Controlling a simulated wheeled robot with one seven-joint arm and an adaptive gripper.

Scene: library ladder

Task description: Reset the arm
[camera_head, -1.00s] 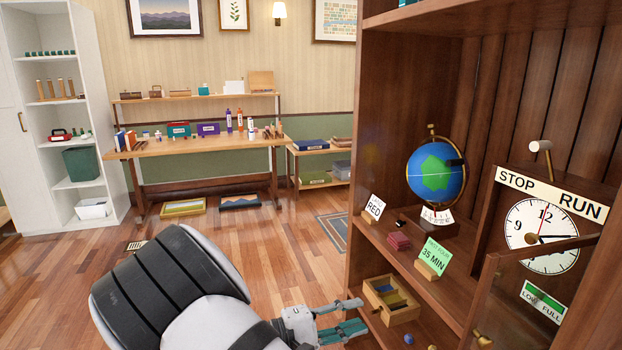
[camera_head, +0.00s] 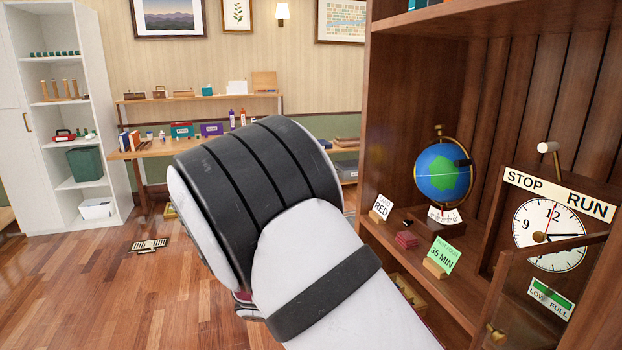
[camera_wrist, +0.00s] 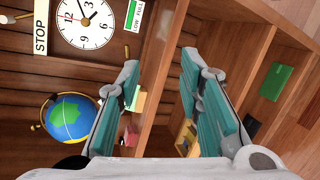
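My gripper shows in the wrist view (camera_wrist: 163,105), its two teal-padded fingers spread wide apart with nothing between them. It points towards the wooden cabinet, with a shelf edge behind the gap between the fingers. In the head view my arm's white and black links fill the middle and hide the gripper.
A workbench (camera_head: 128,153) and white shelving (camera_head: 60,183) stand behind.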

